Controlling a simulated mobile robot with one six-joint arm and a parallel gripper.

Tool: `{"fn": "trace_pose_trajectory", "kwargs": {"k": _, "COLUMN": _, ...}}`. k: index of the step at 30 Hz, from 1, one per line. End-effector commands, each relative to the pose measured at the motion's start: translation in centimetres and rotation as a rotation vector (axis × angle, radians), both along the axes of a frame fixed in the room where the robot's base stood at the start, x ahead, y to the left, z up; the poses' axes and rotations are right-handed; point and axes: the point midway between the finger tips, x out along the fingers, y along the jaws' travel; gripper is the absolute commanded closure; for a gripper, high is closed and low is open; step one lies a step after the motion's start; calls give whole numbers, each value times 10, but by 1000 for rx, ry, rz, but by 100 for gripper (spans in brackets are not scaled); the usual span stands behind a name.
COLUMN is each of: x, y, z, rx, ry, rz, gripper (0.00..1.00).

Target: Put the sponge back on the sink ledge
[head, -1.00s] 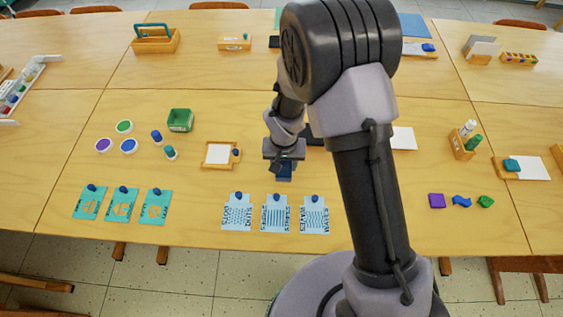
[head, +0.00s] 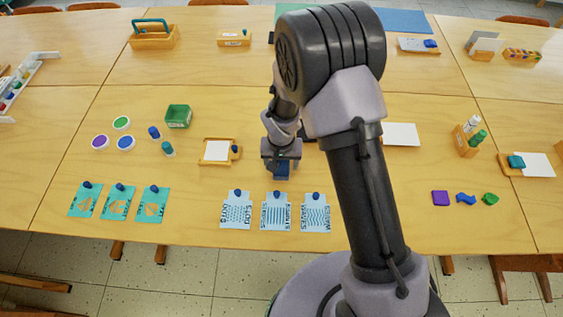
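My gripper (head: 281,168) is low over the middle of the near table, pointing down, just behind the light blue cards. A dark blue block (head: 283,173) shows at its fingertips. I cannot tell whether the fingers are closed on it, or whether it touches the table. I cannot tell for sure which thing is the sponge; this dark blue block may be it. A teal block (head: 516,161) on a wooden tray at the right and a blue block (head: 430,43) at the back look similar. No sink or sink ledge is in view.
Light blue cards (head: 276,212) lie in front of my gripper, a framed white pad (head: 217,151) to its left. Teal cards (head: 120,202), paint pots (head: 126,143) and a green box (head: 178,116) are farther left. Purple, blue and green pieces (head: 440,198) lie right. My arm hides part of the table.

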Motion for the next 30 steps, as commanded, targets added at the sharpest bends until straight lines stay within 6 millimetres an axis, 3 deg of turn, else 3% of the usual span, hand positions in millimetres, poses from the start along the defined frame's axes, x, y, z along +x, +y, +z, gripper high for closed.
{"fn": "trace_pose_trajectory", "kwargs": {"k": 5, "x": 0, "y": 0, "z": 10, "rx": 0, "ry": -1, "rz": 0, "gripper": 34}}
{"fn": "trace_pose_trajectory", "kwargs": {"k": 15, "x": -11, "y": 1, "z": 102, "rx": 1, "ry": -2, "rz": -1, "gripper": 34}}
{"fn": "trace_pose_trajectory", "kwargs": {"k": 18, "x": -13, "y": 1, "z": 117, "rx": 1, "ry": -2, "rz": 0, "gripper": 34}}
{"fn": "trace_pose_trajectory", "kwargs": {"k": 26, "x": -14, "y": -2, "z": 131, "rx": 5, "ry": -8, "rz": -7, "gripper": 34}}
{"fn": "trace_pose_trajectory", "kwargs": {"k": 29, "x": -17, "y": -19, "z": 180, "rx": 29, "ry": -48, "rz": -54, "gripper": 34}}
{"fn": "trace_pose_trajectory", "kwargs": {"k": 30, "x": -22, "y": -30, "z": 211, "rx": 47, "ry": -73, "rz": -85, "gripper": 34}}
